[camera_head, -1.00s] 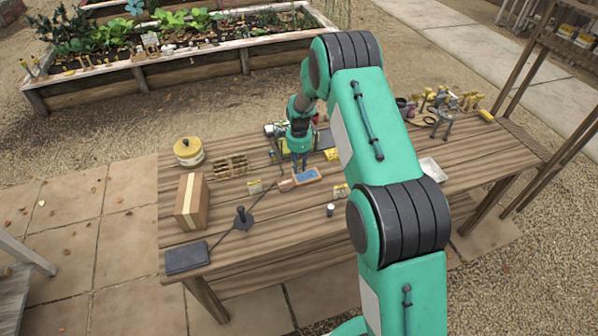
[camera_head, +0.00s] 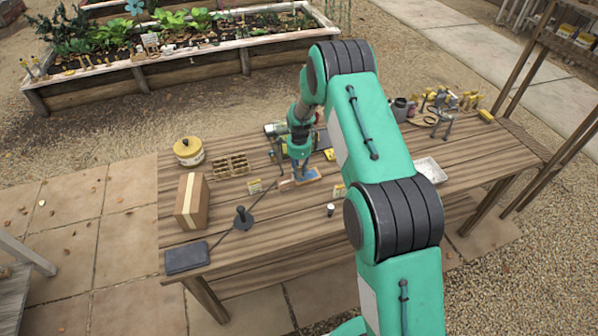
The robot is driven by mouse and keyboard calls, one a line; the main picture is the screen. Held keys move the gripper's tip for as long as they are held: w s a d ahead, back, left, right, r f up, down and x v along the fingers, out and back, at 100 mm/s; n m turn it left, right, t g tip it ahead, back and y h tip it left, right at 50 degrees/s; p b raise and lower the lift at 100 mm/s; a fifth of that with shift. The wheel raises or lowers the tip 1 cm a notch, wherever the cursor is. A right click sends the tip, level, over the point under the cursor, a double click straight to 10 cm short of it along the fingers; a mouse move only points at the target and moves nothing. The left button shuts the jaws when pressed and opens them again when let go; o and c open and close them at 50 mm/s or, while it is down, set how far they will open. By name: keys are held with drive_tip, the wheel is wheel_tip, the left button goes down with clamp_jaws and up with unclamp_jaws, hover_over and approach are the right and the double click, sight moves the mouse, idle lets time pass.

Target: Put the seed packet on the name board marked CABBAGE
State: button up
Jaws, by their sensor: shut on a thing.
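My gripper (camera_head: 299,175) points down over the middle of the workbench. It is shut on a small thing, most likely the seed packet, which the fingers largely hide. A flat blue piece with an orange-brown edge (camera_head: 314,173) lies at the fingertips, partly behind them. I cannot tell whether they touch it. Small yellowish cards stand or lie around it: one to the left (camera_head: 254,186), one behind (camera_head: 329,154) and one at the right (camera_head: 339,190), partly beside my arm. No lettering is legible, so I cannot tell which board is marked CABBAGE.
On the wooden workbench (camera_head: 300,228) are a yellow-lidded pot (camera_head: 188,150), a compartment tray (camera_head: 231,166), a carton (camera_head: 192,201), a dark stand (camera_head: 243,218), a dark flat case (camera_head: 187,256) and a white tray (camera_head: 431,170). Tools crowd the back right. The front middle is mostly clear.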

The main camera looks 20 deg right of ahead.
sight(299, 168)
drive_tip(key=o, duration=0.9)
drive_tip(key=shift+o, duration=0.2)
wheel_tip(299, 168, up, 12)
drive_tip(key=shift+r, duration=0.15)
idle(0.5)
